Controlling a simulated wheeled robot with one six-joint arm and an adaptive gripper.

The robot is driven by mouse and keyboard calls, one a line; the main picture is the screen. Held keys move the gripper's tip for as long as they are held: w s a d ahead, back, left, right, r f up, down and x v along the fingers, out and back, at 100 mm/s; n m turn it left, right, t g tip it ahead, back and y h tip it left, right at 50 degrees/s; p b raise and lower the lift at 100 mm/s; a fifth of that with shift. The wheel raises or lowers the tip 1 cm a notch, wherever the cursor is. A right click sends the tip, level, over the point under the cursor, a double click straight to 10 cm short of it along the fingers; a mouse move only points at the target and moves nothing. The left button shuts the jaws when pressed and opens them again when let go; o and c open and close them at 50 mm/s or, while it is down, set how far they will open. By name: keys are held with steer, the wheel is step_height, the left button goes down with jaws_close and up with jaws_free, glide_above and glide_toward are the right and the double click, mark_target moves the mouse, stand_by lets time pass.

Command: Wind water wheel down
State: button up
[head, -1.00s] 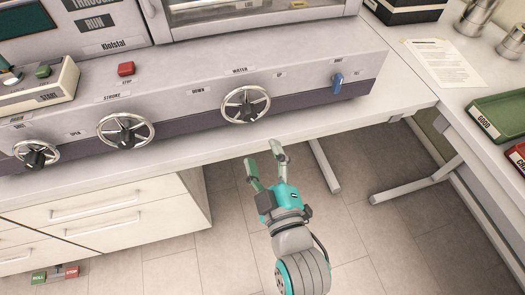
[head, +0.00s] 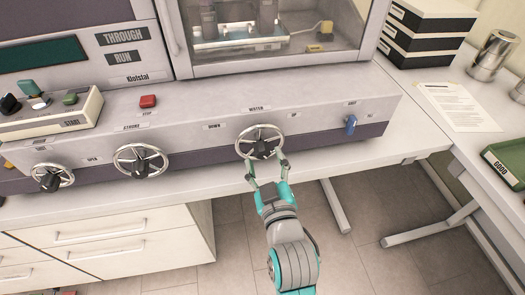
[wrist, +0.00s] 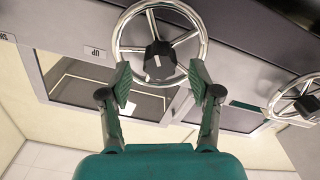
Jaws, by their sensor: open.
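The water wheel (head: 259,141) is a chrome handwheel with spokes and a black hub on the grey machine front, under a "WATER" label with "DOWN" to its left. In the wrist view the wheel (wrist: 160,47) shows with a white mark on its hub and an "UP" label to the left. My gripper (head: 266,168) is at the lower rim of the wheel, its teal body below. In the wrist view the open fingers (wrist: 160,82) stand on either side of the lower part of the wheel, with no grip on it. I cannot tell if they touch it.
A stroke wheel (head: 140,160) and another wheel (head: 53,176) sit to the left on the same panel. A blue switch (head: 351,124) is to the right, a red stop button (head: 148,101) above left. The bench edge runs below the panel.

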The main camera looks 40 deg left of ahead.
mark_target(263, 155)
steer(key=shift+x, duration=1.55)
steer(key=c, duration=1.1)
steer(key=shift+c, duration=0.2)
